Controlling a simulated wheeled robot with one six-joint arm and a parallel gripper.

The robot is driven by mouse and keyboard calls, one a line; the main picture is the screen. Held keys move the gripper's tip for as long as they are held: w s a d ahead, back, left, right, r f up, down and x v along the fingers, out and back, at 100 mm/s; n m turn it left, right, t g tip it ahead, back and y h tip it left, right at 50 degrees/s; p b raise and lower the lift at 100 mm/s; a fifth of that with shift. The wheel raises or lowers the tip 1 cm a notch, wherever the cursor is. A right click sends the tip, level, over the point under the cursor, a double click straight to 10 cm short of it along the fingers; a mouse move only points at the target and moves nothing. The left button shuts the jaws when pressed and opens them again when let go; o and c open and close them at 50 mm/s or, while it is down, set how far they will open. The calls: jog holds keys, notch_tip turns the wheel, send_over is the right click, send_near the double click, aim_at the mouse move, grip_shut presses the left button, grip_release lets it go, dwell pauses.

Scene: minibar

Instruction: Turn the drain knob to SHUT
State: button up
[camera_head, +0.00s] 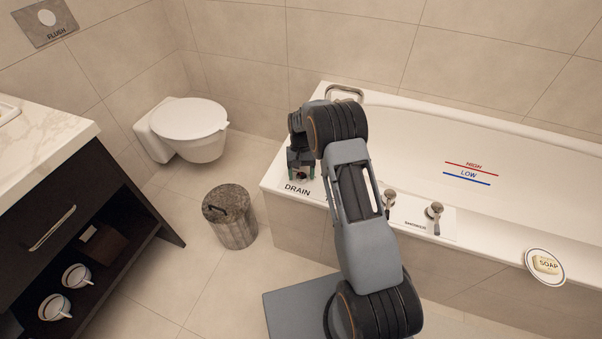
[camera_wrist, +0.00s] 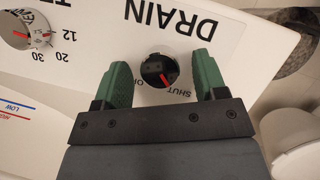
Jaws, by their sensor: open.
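The drain knob (camera_wrist: 157,71) is a round dark-topped knob with a red pointer line, on the white tub panel under the large DRAIN label in the wrist view. Small lettering that includes SHUT sits beside it, partly hard to read. The red line points toward the lower right, near that lettering. My gripper (camera_wrist: 161,64) is open, its two green fingers on either side of the knob with gaps visible. In the head view my gripper (camera_head: 300,168) is over the tub corner behind the DRAIN label and largely hides the knob.
A temperature knob (camera_wrist: 20,32) stands next to the drain knob in the wrist view. The shower knob (camera_head: 434,211) and a soap dish (camera_head: 545,266) are farther right on the tub rim. A bin (camera_head: 230,222) and toilet (camera_head: 190,122) stand left of the tub.

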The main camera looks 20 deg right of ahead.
jog(key=p+v, duration=0.2)
jog(key=v, duration=1.2)
jog(key=shift+w+f, duration=0.15)
jog(key=shift+w, duration=0.1)
jog(key=s+a+r+n+t+h+p, duration=0.1)
jog(key=s+r+t+p, duration=0.6)
jog(key=s+r+p, duration=1)
jog(key=s+r+n, duration=0.1)
jog(key=s+r, duration=1.1)
jog(key=r, duration=0.1)
jog(key=shift+a+n+t, duration=0.4)
